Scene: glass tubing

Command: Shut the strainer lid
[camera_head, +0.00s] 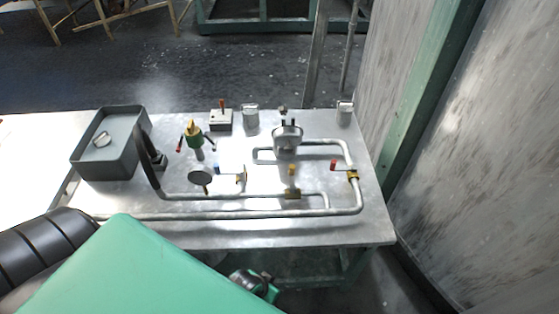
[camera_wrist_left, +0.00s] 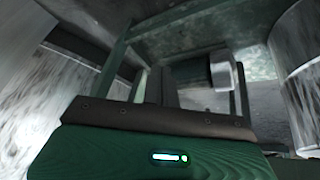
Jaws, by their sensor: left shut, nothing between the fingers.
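On the metal bench, a round silver body (camera_head: 287,139) with dark upright parts on top sits on a bent pipe at the right. A round grey disc (camera_head: 200,177) stands tilted beside the front pipe. I cannot tell which of these, if either, is the strainer lid. My left arm's green link fills the lower foreground in the head view. My left gripper (camera_wrist_left: 163,117) shows in the wrist view as a brown-edged pair of jaws, shut and empty, well apart from the bench fittings. My right gripper is not in view.
A grey open tray (camera_head: 75,158) holding a small silver piece stands at the back left. The bench (camera_head: 225,232) carries pipes (camera_head: 240,214), a green-and-brass fitting (camera_head: 193,139), a small switch box (camera_head: 220,121) and small coloured handles. A wall stands close on the right.

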